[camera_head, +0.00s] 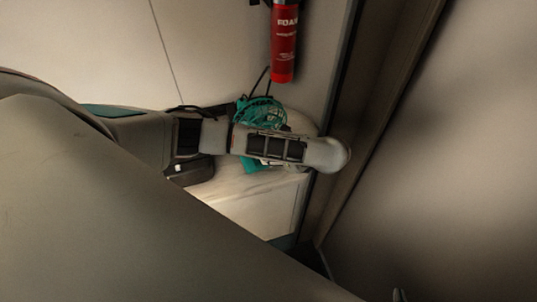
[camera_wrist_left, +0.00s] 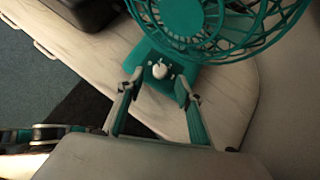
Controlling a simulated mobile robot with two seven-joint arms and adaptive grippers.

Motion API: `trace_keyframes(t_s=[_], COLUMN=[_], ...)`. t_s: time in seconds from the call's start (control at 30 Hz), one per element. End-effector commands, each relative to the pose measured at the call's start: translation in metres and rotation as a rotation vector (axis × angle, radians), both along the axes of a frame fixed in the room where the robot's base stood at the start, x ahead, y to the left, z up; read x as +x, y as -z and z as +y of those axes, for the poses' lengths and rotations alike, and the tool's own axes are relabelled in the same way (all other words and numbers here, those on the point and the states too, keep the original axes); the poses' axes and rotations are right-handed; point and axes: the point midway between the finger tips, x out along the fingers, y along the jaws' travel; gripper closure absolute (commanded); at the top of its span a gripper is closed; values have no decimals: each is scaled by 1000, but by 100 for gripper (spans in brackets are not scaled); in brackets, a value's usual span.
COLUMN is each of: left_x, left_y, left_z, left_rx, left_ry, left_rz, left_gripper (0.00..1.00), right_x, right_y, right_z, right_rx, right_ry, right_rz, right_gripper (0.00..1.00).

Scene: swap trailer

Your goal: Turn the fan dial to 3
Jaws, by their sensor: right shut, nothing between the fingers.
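The teal fan (camera_head: 262,110) stands on a pale worktop, partly hidden behind my left arm in the head view. The left wrist view shows its round cage (camera_wrist_left: 215,25) and its teal base. A small white dial (camera_wrist_left: 160,71) sits on the base with small marks around it, too small to read. My left gripper (camera_wrist_left: 158,84) is open, its two fingers apart on either side of the dial, with a gap to it on each side. My right gripper (camera_head: 399,295) shows only as a small tip at the bottom edge of the head view and is shut and empty.
A red fire extinguisher (camera_head: 284,42) hangs on the wall above the fan. A dark case (camera_head: 190,171) lies left of the fan; it also shows in the left wrist view (camera_wrist_left: 82,12). The pale worktop (camera_head: 262,205) is bare in front. A door frame stands close on the right.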

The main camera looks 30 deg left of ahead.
Motion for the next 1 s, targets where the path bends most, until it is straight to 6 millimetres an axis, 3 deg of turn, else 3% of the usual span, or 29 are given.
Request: trace_keyframes(t_s=[0.33, 0.77, 0.9, 0.93, 1.0], left_x=[6, 7, 7, 7, 7], left_y=[22, 28, 28, 28, 28], left_z=[23, 27, 27, 27, 27], left_rx=[2, 0, 0, 0, 0], left_ry=[1, 4, 3, 3, 3], left_rz=[-1, -1, -1, -1, -1], left_gripper=[64, 64, 95, 100, 100], right_x=[-2, -3, -4, -4, -4], right_y=[2, 3, 3, 3, 3], right_z=[0, 0, -1, -1, -1], right_rx=[0, -6, -7, -7, -7], right_ry=[0, -10, -10, -10, -10], right_rz=[5, 6, 7, 7, 7], right_gripper=[100, 100, 100, 100, 100])
